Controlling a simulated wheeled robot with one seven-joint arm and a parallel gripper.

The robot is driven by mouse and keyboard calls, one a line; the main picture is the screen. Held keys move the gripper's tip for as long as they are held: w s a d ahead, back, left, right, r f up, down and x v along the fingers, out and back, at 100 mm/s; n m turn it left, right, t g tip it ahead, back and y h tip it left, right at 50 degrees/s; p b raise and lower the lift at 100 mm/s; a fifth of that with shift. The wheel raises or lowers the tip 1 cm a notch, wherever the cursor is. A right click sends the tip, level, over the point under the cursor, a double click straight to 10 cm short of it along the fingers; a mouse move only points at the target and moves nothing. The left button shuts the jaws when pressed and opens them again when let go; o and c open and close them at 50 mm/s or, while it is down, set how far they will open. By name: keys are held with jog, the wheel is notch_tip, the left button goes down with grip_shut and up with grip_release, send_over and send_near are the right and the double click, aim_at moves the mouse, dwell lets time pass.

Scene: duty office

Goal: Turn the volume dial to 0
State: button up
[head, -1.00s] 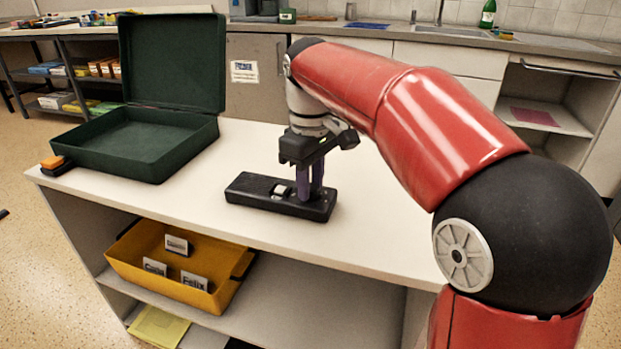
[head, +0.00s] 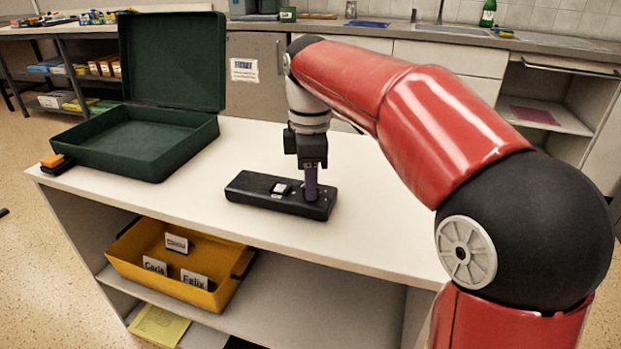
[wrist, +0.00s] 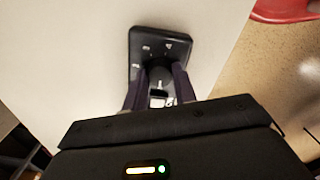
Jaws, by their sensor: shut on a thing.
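The black control box (head: 250,190) lies flat on the white counter in the head view, with a small white square (head: 281,188) on its top. In the wrist view the box (wrist: 138,42) shows small white markings on its face. The dark round dial (wrist: 159,68) sits on that face between the two purple fingers. My gripper (head: 311,196) points straight down at the right part of the box, and in the wrist view (wrist: 159,78) its fingers are closed around the dial. The number the dial points to is too small to read.
An open dark green case (head: 135,145) stands on the counter's left, with an orange and black item (head: 55,163) beside it. A yellow bin (head: 170,282) with name tags is on the shelf below. The white counter (head: 240,142) behind the box is clear.

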dwell(0.5)
jog(key=o, duration=0.7)
jog(key=shift+r, duration=0.15)
notch_tip(320, 180, up, 8)
jog(key=shift+f, duration=0.2)
jog(key=shift+s, duration=0.1)
